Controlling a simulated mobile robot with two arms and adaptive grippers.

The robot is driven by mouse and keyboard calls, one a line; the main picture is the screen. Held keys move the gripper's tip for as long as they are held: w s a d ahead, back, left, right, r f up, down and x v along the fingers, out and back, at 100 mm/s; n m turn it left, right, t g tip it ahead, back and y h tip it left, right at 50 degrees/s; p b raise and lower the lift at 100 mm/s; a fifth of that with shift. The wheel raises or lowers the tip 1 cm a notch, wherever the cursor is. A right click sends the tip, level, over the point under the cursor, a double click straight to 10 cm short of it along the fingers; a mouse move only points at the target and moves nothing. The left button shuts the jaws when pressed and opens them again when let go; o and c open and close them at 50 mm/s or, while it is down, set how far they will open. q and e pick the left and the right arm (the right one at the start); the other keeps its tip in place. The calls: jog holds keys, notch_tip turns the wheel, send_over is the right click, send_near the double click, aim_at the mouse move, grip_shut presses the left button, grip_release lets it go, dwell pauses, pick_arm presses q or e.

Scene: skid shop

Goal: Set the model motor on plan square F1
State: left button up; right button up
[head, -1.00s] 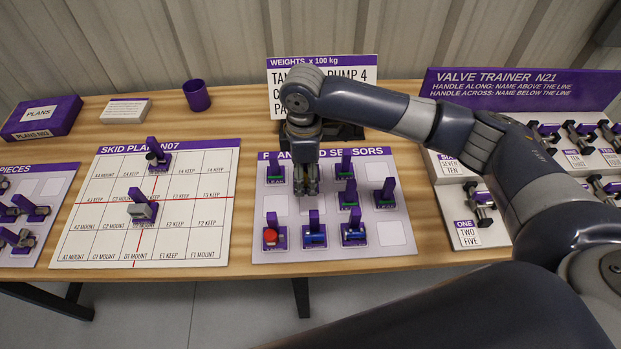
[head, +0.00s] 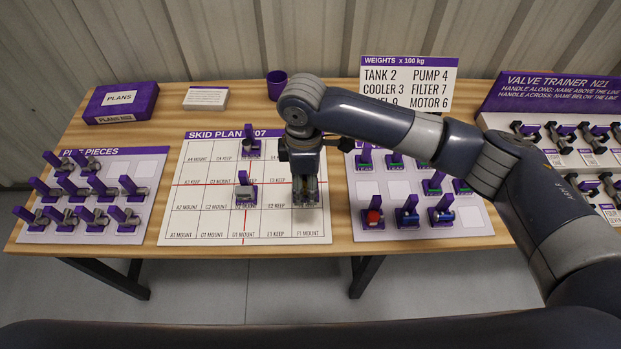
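The skid plan board (head: 187,212) lies mid-table, printed with a labelled grid. Square F1 (head: 309,236) is in its front right corner, with no piece visible on it. A dark piece with a purple upright (head: 250,151) stands in the plan's back row. A grey piece with a purple upright (head: 244,193) stands near its middle. I cannot tell which piece is the model motor. My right gripper (head: 306,201) points down over the plan's right side, just behind F1. Its fingers hide what is between or under them, so its opening is unclear. My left gripper is out of view.
The sensors board (head: 470,218) at right holds several purple-backed pieces. A weights sign (head: 408,62), a purple cup (head: 276,78) and a plans box (head: 121,101) stand behind. The valve trainer (head: 550,90) is far right.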

jog(key=shift+d+f+b, duration=0.2)
jog(key=shift+f+b, duration=0.35)
jog(key=shift+b, duration=0.05)
jog(key=shift+d+f+b, duration=0.15)
jog(key=shift+f+b, duration=0.4)
jog(key=shift+b, duration=0.05)
jog(key=shift+a+f+b, duration=0.15)
jog(key=shift+f+b, duration=0.6)
jog(key=shift+b, duration=0.3)
jog(key=shift+f, duration=0.3)
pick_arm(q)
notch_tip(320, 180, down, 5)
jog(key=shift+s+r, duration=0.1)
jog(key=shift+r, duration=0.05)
pick_arm(e)
jog(key=shift+f, duration=0.55)
pick_arm(q)
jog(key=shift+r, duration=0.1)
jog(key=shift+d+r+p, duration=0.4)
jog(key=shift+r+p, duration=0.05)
jog(key=shift+p, duration=0.15)
